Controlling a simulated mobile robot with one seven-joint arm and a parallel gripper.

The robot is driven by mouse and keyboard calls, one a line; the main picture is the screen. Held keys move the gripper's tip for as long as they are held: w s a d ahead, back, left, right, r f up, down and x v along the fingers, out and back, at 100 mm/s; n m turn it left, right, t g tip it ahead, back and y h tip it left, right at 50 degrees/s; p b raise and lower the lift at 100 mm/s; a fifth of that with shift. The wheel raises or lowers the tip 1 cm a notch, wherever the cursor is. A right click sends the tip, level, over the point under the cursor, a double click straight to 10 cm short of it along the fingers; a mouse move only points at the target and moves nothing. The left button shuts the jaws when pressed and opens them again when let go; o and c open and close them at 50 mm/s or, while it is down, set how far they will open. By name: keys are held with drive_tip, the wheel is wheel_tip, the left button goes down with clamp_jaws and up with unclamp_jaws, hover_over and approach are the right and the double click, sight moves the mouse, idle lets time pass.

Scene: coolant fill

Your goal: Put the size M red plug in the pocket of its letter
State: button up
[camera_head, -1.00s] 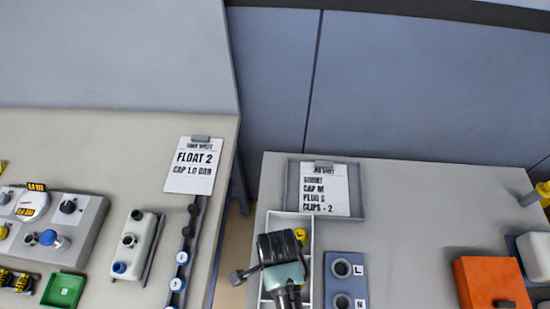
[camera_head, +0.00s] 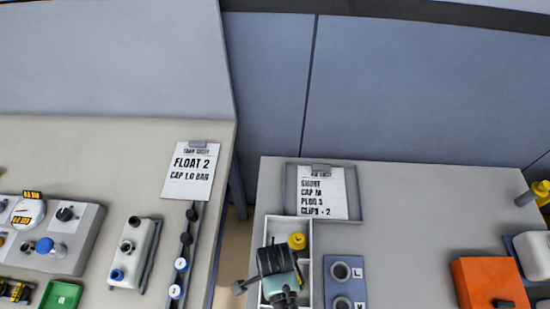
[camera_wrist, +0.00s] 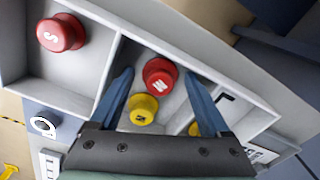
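The red plug marked with what looks like M (camera_wrist: 160,76) sits in a compartment of the white tray (camera_wrist: 88,28), beside a yellow plug (camera_wrist: 143,108). My gripper (camera_wrist: 159,76) is open, with one blue finger on each side of the red plug, apart from it. In the head view my gripper (camera_head: 276,268) is over the tray (camera_head: 311,260) and hides the red plug. The blue pocket block (camera_head: 328,290) stands right of the tray, with the L pocket (camera_head: 341,270) above the M pocket (camera_head: 342,302), which is partly cut off.
A red plug marked S (camera_wrist: 61,33) sits in the compartment to the left. Tray dividers run close beside my fingers. A job sheet (camera_head: 325,190) lies behind the tray. An orange box (camera_head: 485,283) stands far right, with clear table between.

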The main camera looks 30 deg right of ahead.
wheel_tip(320, 180, up, 12)
drive_tip(key=w+r+n+t+h, duration=0.2)
drive_tip(key=w+r+n+t, duration=0.5)
drive_tip(key=w+r, duration=0.95)
drive_tip(key=w+a+r+n+t, duration=0.1)
drive_tip(key=w+r+t, duration=0.2)
drive_tip(key=r, duration=0.4)
drive_tip(key=w+a+r+n+t, duration=0.1)
drive_tip(key=w+r+n+t, duration=0.15)
drive_tip(key=r, duration=0.45)
wheel_tip(320, 180, up, 17)
drive_tip(key=a+n+t, duration=0.3)
drive_tip(key=n+t, duration=0.1)
drive_tip(key=t, duration=0.3)
drive_tip(key=s+a+r+n+t+y, duration=0.1)
drive_tip(key=s+r+t, duration=0.3)
drive_tip(key=r, duration=0.6)
drive_tip(key=s+a+r+n+t+y, duration=0.1)
drive_tip(key=s+a+r+n+t, duration=0.2)
drive_tip(key=s+r, duration=0.4)
wheel_tip(320, 180, up, 4)
drive_tip(key=shift+a+f+n+t, duration=0.2)
drive_tip(key=shift+n+t, duration=0.25)
drive_tip(key=shift+n, duration=0.4)
